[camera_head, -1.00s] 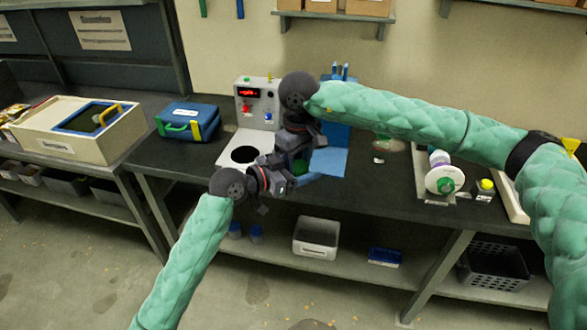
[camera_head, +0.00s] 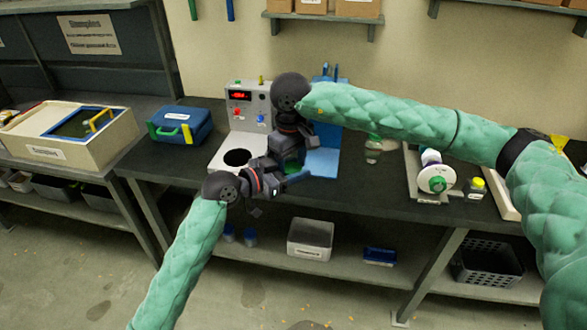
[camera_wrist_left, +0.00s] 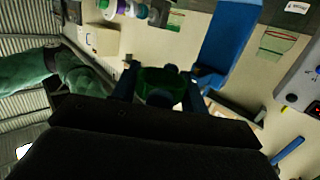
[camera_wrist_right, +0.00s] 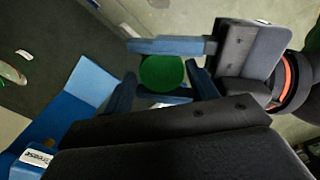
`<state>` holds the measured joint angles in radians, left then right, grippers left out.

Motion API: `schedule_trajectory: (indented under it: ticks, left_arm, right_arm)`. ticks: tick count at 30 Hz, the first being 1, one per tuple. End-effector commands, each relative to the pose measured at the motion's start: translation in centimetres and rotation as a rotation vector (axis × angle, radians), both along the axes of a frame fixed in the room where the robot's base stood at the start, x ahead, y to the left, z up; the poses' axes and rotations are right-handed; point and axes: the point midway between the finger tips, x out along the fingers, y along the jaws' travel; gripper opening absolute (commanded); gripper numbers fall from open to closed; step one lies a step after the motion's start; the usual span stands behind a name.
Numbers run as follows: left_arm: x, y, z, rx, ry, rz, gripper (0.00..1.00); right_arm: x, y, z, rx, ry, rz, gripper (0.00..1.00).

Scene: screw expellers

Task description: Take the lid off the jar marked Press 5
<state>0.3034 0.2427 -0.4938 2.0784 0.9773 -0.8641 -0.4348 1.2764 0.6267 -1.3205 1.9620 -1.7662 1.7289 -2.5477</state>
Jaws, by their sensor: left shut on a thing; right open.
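A jar with a round green lid (camera_wrist_right: 162,73) is held in the air in front of the workbench. My left gripper (camera_head: 288,176) is shut on the jar; in the left wrist view the dark green jar (camera_wrist_left: 160,88) sits between its blue fingers. My right gripper (camera_head: 290,152) is open, and in the right wrist view its blue fingers (camera_wrist_right: 163,90) stand on either side of the lid. I cannot tell whether they touch it. The jar's label is hidden, so its marking cannot be read.
Behind the grippers stand a grey control box (camera_head: 248,107) with a red display and a blue stand (camera_head: 322,160). A blue case (camera_head: 180,125) lies to the left. A white-and-purple device (camera_head: 437,175) and a yellow-capped bottle (camera_head: 476,187) are on the right.

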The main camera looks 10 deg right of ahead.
Motion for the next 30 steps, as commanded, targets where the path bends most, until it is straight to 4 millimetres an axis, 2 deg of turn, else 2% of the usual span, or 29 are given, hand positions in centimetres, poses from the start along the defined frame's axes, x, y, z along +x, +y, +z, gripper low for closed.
schedule_trajectory:
  ticks: [8,13,17,25,30]
  left_arm:
    - [0.1,0.0,-0.1,0.001,0.001,0.002,0.24]
    - [0.2,0.0,-0.1,0.001,0.002,0.002,0.24]
    - [0.1,-0.1,-0.2,0.002,0.003,0.001,0.24]
    - [0.1,-0.1,-0.3,0.002,0.004,0.000,0.24]
    - [0.1,0.0,-0.2,0.001,0.003,0.000,0.24]
  right_arm:
    - [-0.4,0.3,0.0,0.003,0.004,0.010,0.70]
    - [-0.4,0.4,0.9,0.003,0.003,0.010,0.70]
    - [-0.3,0.4,2.8,0.005,0.000,0.010,0.70]
    - [-0.1,0.4,8.1,0.005,-0.003,0.008,0.70]
    - [-0.1,0.2,10.5,0.003,-0.002,0.005,0.70]
